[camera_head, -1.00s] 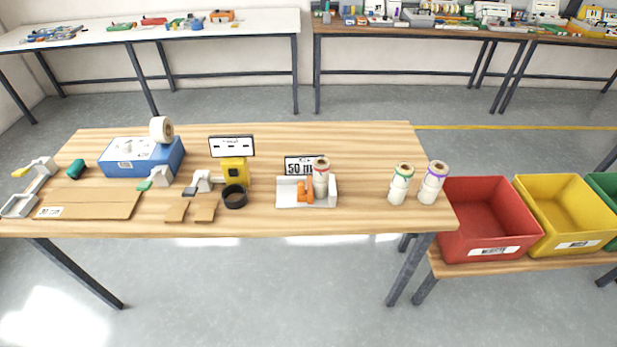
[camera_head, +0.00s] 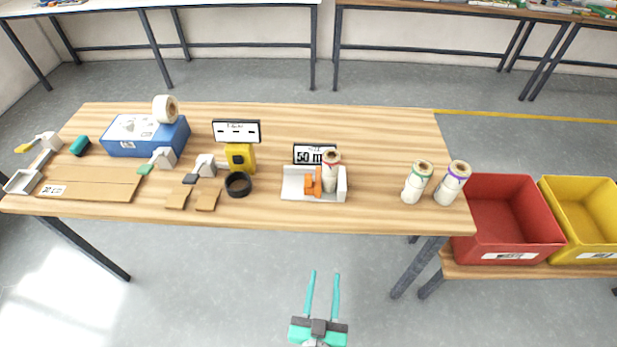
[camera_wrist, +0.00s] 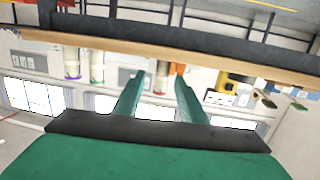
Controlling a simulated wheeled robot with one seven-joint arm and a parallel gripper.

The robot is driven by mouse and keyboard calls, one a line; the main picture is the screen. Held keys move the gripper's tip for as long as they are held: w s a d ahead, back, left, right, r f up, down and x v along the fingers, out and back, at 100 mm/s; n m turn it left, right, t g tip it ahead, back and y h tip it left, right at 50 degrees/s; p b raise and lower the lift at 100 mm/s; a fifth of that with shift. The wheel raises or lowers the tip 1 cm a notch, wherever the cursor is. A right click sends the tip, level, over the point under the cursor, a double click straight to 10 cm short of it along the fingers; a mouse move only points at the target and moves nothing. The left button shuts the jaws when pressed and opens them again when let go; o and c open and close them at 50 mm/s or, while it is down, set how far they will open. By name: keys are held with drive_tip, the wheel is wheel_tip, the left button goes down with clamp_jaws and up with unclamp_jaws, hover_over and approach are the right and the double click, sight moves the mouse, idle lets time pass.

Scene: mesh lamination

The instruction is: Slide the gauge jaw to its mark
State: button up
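The gauge is a white channel-like holder (camera_head: 296,191) on the near middle of the wooden table. Its orange jaw (camera_head: 312,183) sits inside, left of a pale roll with a red band (camera_head: 331,172) that stands at the holder's right part. A sign (camera_head: 308,154) reading about "50 m" stands behind; the rest of its text and any mark are too small to read. My gripper (camera_head: 323,275) is in front of the table edge, apart from the gauge. Its two teal fingers are spread and empty; they also show in the wrist view (camera_wrist: 160,75).
Two pale rolls, green-banded (camera_head: 417,181) and purple-banded (camera_head: 452,184), stand right of the gauge. A black ring (camera_head: 238,185) and yellow device (camera_head: 240,157) stand left. A red bin (camera_head: 508,220) is beside the table. Bare wood lies between gauge and rolls.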

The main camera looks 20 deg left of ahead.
drive_tip(key=w+a+r+y, duration=0.1)
drive_tip(key=w+a, duration=0.2)
drive_tip(key=w, duration=0.2)
drive_tip(key=w+a+r, duration=0.2)
drive_tip(key=w, duration=0.3)
drive_tip(key=n+y, duration=0.1)
approach(309, 182)
drive_tip(key=shift+w+a+f+t, duration=0.15)
drive_tip(key=shift+w+a+t, duration=0.1)
drive_tip(key=shift+t, duration=0.15)
drive_tip(key=x, duration=1)
drive_tip(key=shift+w+a, duration=0.1)
drive_tip(key=shift+w, duration=0.2)
drive_tip(key=shift+c, duration=0.7)
clamp_jaws()
drive_tip(key=shift+f, duration=0.1)
